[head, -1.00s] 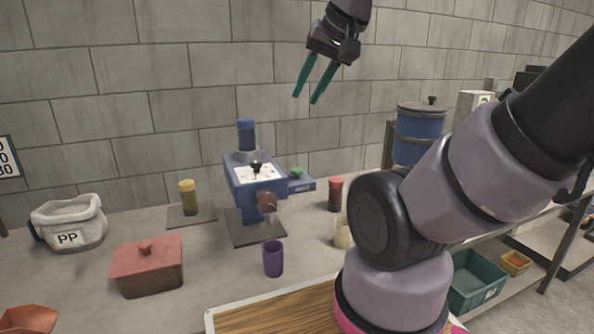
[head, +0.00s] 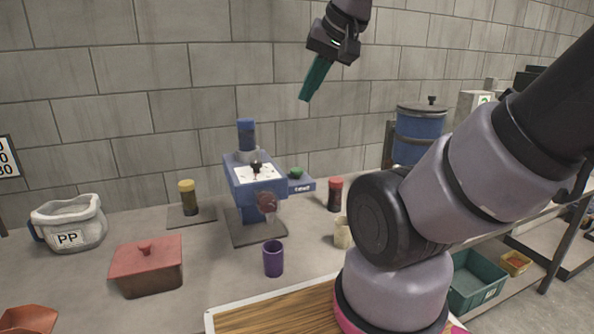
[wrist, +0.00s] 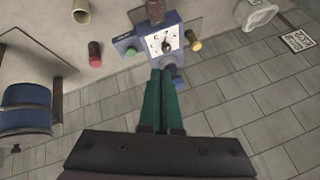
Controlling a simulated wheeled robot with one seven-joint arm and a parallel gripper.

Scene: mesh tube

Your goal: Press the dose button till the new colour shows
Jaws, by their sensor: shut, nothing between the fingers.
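The blue dosing machine (head: 240,190) stands on a dark base plate on the bench, with a white top panel, a black knob and a blue capped cylinder. A green button (head: 296,173) sits on the low blue box at its right; it also shows in the wrist view (wrist: 130,52). In the wrist view my gripper (wrist: 164,72) points toward the machine's top. The colour inside the machine cannot be made out.
A purple cup (head: 273,258) stands in front of the machine. A red-capped jar (head: 335,194) and a cream container (head: 342,233) are right of it. A yellow jar (head: 188,198), a red lidded box (head: 147,268) and a grey PP bag (head: 68,222) are left. A block wall stands behind.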

